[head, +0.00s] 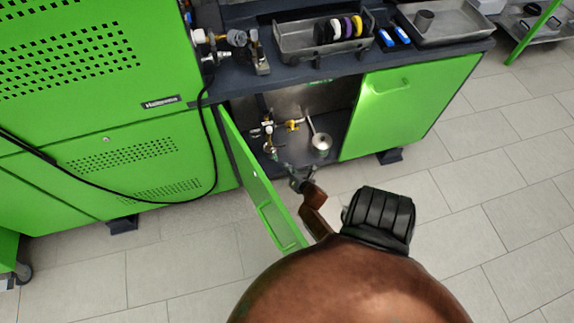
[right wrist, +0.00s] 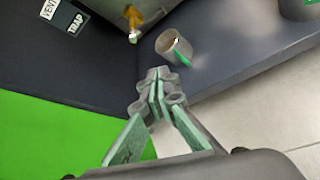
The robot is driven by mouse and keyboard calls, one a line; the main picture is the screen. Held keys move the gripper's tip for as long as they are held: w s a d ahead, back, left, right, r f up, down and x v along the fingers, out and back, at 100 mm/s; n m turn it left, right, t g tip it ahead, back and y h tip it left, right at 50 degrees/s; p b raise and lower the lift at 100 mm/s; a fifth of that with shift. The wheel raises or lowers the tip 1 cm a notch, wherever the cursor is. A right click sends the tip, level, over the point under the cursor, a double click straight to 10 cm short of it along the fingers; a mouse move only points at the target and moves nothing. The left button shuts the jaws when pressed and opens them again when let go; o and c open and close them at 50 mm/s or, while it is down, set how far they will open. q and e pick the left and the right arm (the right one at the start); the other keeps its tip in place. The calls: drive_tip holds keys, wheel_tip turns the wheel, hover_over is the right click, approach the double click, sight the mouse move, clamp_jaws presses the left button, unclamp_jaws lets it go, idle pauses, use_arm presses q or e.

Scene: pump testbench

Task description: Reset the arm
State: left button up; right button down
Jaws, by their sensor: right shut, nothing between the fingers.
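My right gripper (head: 276,158) reaches into the open cabinet under the bench in the head view, just right of the open green door. In the right wrist view my right gripper (right wrist: 157,78) has its greenish fingers together, with nothing between them. A small grey cup-like part (right wrist: 174,47) with a green mark lies beyond the fingertips, apart from them. My left gripper does not show in either view.
The open green door (head: 258,180) stands left of my right arm. Inside the cabinet are a yellow valve (head: 293,125) and a round metal vessel (head: 321,142). A metal tray (head: 290,42) sits on the bench (head: 340,67). Tiled floor (head: 480,190) is clear at right.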

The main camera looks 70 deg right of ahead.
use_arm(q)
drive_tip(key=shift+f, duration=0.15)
use_arm(e)
drive_tip(key=shift+a, duration=0.1)
idle(0.4)
